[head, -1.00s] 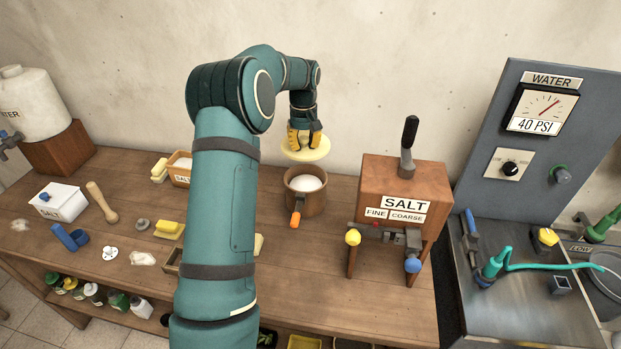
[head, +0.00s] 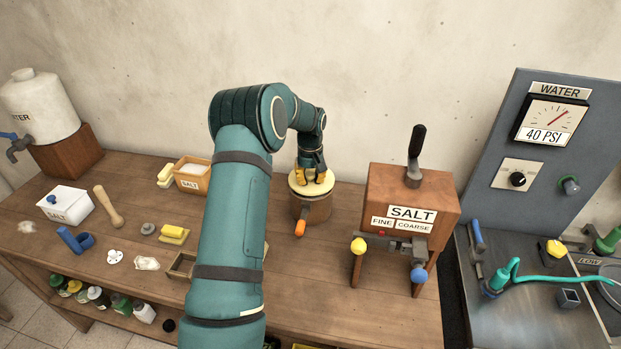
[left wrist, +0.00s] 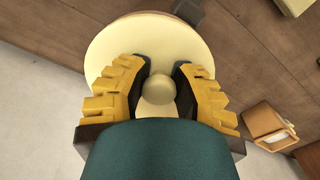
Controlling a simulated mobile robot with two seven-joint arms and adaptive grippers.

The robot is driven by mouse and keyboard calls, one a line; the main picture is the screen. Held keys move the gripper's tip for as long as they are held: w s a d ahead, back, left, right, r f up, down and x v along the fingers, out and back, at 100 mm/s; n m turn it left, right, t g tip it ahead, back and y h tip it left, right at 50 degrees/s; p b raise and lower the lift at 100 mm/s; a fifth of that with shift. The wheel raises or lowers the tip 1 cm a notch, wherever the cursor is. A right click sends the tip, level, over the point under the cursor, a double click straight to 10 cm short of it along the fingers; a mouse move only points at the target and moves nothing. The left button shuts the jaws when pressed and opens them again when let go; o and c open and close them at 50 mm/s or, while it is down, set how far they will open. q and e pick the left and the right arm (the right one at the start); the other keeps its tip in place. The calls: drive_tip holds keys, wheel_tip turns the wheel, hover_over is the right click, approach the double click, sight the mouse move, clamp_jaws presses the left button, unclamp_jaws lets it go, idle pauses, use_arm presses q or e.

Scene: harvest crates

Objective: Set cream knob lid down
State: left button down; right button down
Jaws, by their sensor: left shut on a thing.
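The cream knob lid (head: 299,185) is a round pale disc with a ball knob. It lies over the mouth of the brown wooden pot (head: 318,209), which has an orange-tipped handle at its front; the pot's white contents are hidden under it. I cannot tell whether the lid rests fully on the rim. My left gripper (head: 312,181) points down, with its yellow fingers on both sides of the knob. In the left wrist view the fingers (left wrist: 158,92) are around the knob, and the lid (left wrist: 150,42) fills the upper middle. My right gripper is not in view.
The wooden salt dispenser (head: 411,200) stands close to the right of the pot. A salt box (head: 190,182), a yellow block (head: 174,232) and a pestle (head: 108,205) lie to the left. Table space in front of the pot is clear.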

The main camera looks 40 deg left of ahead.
sight(310, 175)
use_arm(q)
drive_tip(key=shift+f+b, duration=0.3)
drive_tip(key=shift+f, duration=0.2)
drive_tip(key=shift+f, duration=0.1)
drive_tip(key=c, duration=0.8)
unclamp_jaws()
wheel_tip(310, 175, up, 13)
drive_tip(key=shift+r+p, duration=0.15)
drive_tip(key=shift+p, duration=0.4)
